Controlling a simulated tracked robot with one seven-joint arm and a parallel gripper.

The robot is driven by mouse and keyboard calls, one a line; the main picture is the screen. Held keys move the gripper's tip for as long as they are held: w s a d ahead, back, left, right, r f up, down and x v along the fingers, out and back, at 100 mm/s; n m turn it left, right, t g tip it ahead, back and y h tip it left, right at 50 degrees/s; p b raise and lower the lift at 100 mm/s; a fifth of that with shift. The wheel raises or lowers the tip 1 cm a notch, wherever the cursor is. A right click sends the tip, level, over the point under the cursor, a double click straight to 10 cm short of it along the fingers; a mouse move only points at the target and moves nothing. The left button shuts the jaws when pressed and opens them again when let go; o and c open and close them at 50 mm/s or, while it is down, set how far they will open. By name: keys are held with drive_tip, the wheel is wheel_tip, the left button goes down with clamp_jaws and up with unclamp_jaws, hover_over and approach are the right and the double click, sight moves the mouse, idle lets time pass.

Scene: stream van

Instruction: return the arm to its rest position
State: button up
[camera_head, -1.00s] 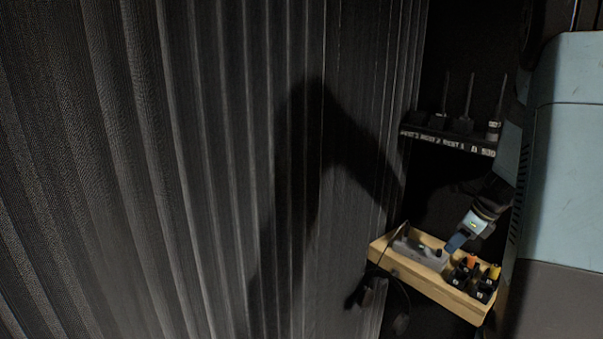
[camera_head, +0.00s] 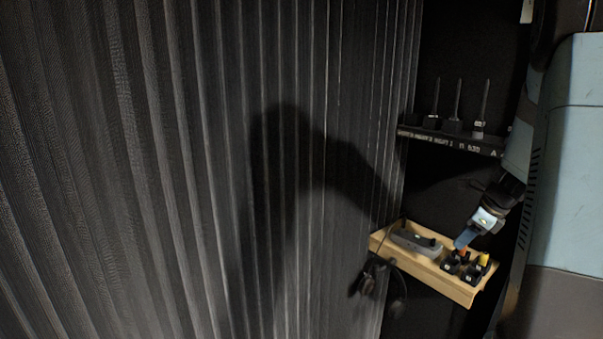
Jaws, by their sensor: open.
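My gripper (camera_head: 465,239) shows at the right of the head view, with a blue finger pointing down and left. It is open, and I see nothing between its fingers. It hangs in front of or just above the wooden tray (camera_head: 455,288); I cannot tell whether it touches anything there. My arm comes in from the upper right, and my light-blue body covers the right edge and hides part of the arm.
The tray holds a grey device (camera_head: 415,243) and several black holders with orange and yellow tops. A black headset (camera_head: 367,280) hangs below its left end. A black labelled shelf (camera_head: 450,138) with antenna-topped units is above. A dark pleated curtain (camera_head: 200,170) fills the left.

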drive_tip(key=s+a+r+n, duration=0.9)
drive_tip(key=a+r+n, duration=0.3)
drive_tip(key=a, duration=0.1)
drive_tip(key=s+a+r+n+t+h, duration=0.1)
drive_tip(key=s+a+r+n, duration=0.1)
drive_tip(key=s+n, duration=0.5)
drive_tip(key=s+a+r+n+t+h, duration=0.1)
drive_tip(key=s+a+r+n+h, duration=0.1)
drive_tip(key=s+a+n, duration=0.3)
drive_tip(key=s+r+n, duration=0.1)
drive_tip(key=s+n, duration=0.1)
drive_tip(key=s, duration=0.1)
drive_tip(key=shift+s, duration=0.2)
drive_tip(key=shift+c, duration=0.2)
